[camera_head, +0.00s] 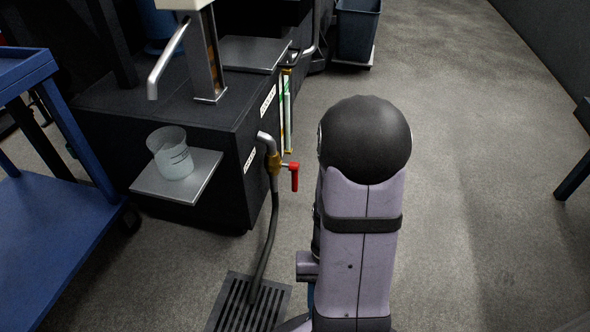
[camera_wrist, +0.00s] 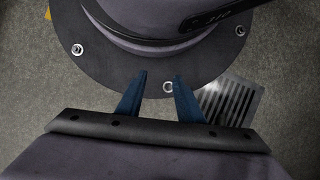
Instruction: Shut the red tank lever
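The red lever (camera_head: 295,178) is on a brass valve (camera_head: 274,164) at the front right corner of the black tank. Its red grip points down. A bent metal pipe (camera_head: 266,139) enters the valve from the tank, and a dark hose (camera_head: 267,240) runs from it down to the floor grate. My gripper (camera_head: 311,296) is mostly hidden behind my arm in the head view, low and right of the lever. In the wrist view its two blue fingers (camera_wrist: 157,80) are spread with nothing between them. The lever is not in the wrist view.
A floor grate (camera_head: 229,306) lies below the valve and also shows in the wrist view (camera_wrist: 232,103). A beaker (camera_head: 171,155) stands on a metal shelf (camera_head: 190,191) left of the valve. A blue cart (camera_head: 45,240) stands at left. Floor on the right is clear.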

